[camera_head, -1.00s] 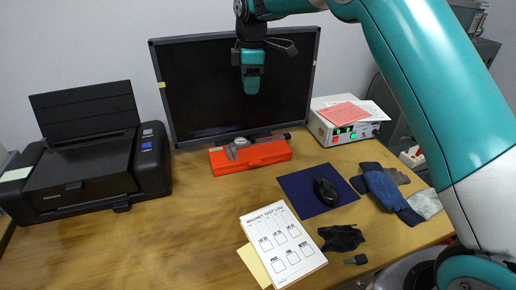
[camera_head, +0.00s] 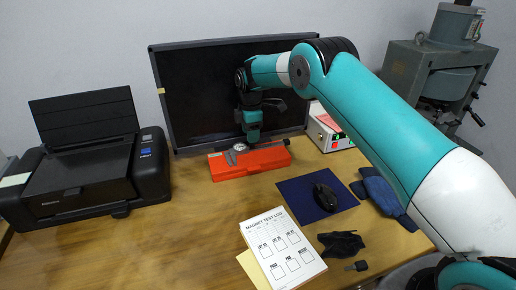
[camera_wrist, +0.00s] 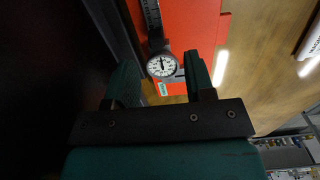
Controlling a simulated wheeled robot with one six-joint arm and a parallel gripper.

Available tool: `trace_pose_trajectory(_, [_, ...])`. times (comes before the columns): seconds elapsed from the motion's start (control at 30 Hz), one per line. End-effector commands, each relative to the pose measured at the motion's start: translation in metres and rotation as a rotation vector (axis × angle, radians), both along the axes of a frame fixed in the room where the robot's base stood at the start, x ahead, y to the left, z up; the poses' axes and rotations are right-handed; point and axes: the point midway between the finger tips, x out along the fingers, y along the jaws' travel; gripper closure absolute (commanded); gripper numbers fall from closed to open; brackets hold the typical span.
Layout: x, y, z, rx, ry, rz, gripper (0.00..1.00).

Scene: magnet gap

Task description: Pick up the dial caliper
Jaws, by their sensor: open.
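The dial caliper (camera_head: 239,147) lies on top of the red case (camera_head: 249,163), in front of the monitor. Its round white dial and grey metal beam show in the wrist view (camera_wrist: 161,66). My gripper (camera_head: 252,138) points down just above the case, over the caliper. In the wrist view my gripper (camera_wrist: 161,76) is open, with one finger to each side of the dial. The fingers look apart from the caliper; the exact height gap is hard to tell.
The black monitor (camera_head: 200,95) stands close behind the case. A printer (camera_head: 95,165) is at the left. The table's left middle is clear.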

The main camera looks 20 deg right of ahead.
Motion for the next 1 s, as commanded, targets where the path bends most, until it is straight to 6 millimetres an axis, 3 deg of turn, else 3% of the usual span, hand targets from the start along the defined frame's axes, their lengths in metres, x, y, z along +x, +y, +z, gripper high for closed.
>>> trace_pose_trajectory(0.4, [0.003,-0.003,-0.049,0.0,0.001,-0.001,0.51])
trace_pose_trajectory(0.7, [0.004,-0.003,-0.055,0.0,-0.001,-0.001,0.51])
trace_pose_trajectory(0.9, [0.004,-0.003,-0.055,0.0,0.0,-0.001,0.97])
trace_pose_trajectory(1.0, [0.004,-0.003,-0.054,0.0,-0.001,-0.001,0.99])
